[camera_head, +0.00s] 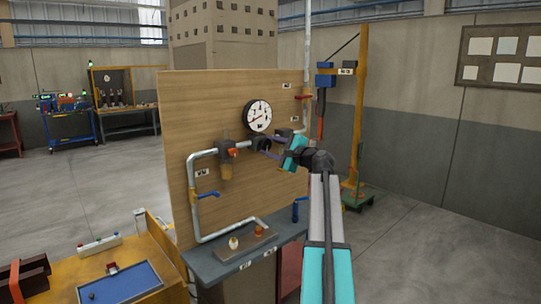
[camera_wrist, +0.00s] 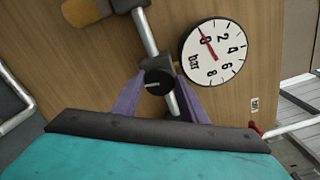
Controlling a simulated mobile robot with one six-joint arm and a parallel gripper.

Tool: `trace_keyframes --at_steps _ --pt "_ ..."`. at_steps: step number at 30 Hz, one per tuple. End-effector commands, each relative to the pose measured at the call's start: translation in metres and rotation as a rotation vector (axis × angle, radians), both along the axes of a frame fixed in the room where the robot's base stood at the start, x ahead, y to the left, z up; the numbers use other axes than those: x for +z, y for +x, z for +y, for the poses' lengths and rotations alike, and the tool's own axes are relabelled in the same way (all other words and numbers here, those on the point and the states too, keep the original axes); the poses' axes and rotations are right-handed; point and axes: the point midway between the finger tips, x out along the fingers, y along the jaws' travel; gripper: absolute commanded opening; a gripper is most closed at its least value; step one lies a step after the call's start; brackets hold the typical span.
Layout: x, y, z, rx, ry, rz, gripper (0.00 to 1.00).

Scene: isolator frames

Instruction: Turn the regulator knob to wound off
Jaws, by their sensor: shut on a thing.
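The black regulator knob (camera_wrist: 158,84) sits between my gripper's two purple fingers (camera_wrist: 158,92) in the wrist view, with a pale line on its face. My gripper (camera_head: 268,146) is shut on the knob at the board's pipework in the head view. The round white pressure gauge (camera_head: 258,116) is above the knob. In the wrist view the gauge (camera_wrist: 216,51) is marked in bar, and its red needle lies near the low end, by the zero. The knob's sides are partly hidden by the fingers.
A wooden board (camera_head: 205,110) carries the pipes, a brownish filter bowl (camera_head: 225,170) and a blue-handled valve (camera_head: 208,194). A yellow post (camera_head: 357,110) stands behind at right. The floor at right (camera_head: 420,240) is clear.

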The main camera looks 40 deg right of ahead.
Motion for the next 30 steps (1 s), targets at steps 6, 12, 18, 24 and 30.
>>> trace_keyframes --at_steps 6,12,18,24,30 --pt "-0.0032 0.0005 0.0005 0.002 -0.12 0.0 0.17" --pt "-0.0018 0.0004 0.0011 0.002 -0.18 0.001 0.17" --pt "-0.0008 0.0003 0.0013 0.002 -0.2 0.001 0.17" --pt "-0.0006 0.0003 0.0014 0.003 -0.201 0.002 0.17" --pt "-0.0006 0.0004 0.0014 0.002 -0.2 0.001 0.56"
